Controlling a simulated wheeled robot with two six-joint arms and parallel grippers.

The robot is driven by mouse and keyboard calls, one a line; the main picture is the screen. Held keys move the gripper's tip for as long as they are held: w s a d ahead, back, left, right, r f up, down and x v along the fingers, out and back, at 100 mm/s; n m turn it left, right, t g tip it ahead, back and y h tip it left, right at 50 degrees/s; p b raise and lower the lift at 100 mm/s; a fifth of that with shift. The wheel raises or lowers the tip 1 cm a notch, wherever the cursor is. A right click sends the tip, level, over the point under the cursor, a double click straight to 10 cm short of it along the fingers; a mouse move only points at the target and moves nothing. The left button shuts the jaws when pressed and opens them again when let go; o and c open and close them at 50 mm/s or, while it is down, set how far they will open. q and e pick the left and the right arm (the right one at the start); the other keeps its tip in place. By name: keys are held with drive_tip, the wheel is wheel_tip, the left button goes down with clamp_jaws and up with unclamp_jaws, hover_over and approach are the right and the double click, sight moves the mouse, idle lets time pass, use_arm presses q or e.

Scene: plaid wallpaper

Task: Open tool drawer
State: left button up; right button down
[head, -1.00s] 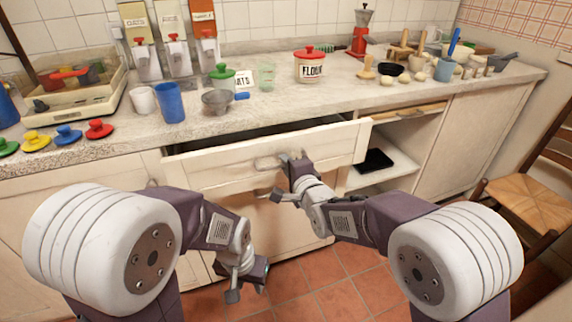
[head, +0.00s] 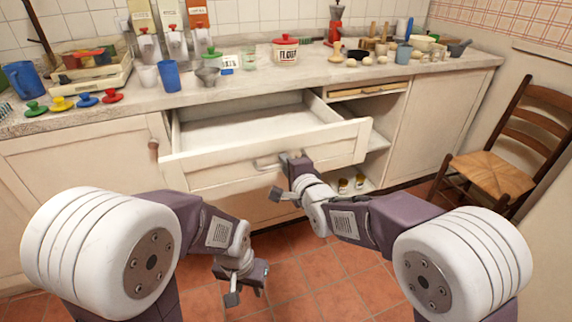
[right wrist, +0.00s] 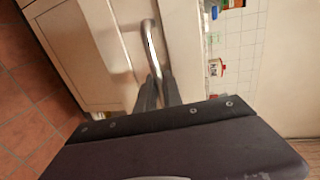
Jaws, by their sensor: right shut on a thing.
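The tool drawer (head: 215,168) is a cream drawer under the counter. It is pulled well out, and its visible inside (head: 250,125) looks empty. My right gripper (head: 285,172) is at the drawer front and is shut on the metal handle (head: 266,163). The handle also shows in the right wrist view (right wrist: 150,40), running down to the fingertips (right wrist: 155,88). My left gripper (head: 246,288) hangs low over the floor, left of my right gripper, holding nothing visible. Its fingers look apart.
The counter (head: 130,108) holds a blue cup (head: 169,76), coloured lids, a flour jar (head: 285,51) and other kitchenware. An open shelf with small jars (head: 351,184) is right of the drawer. A wooden chair (head: 500,172) stands at the right.

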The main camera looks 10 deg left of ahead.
drive_tip(key=c, duration=1.5)
unclamp_jaws()
drive_tip(key=shift+s, duration=0.1)
drive_tip(key=p+v, duration=0.2)
drive_tip(key=v, duration=0.7)
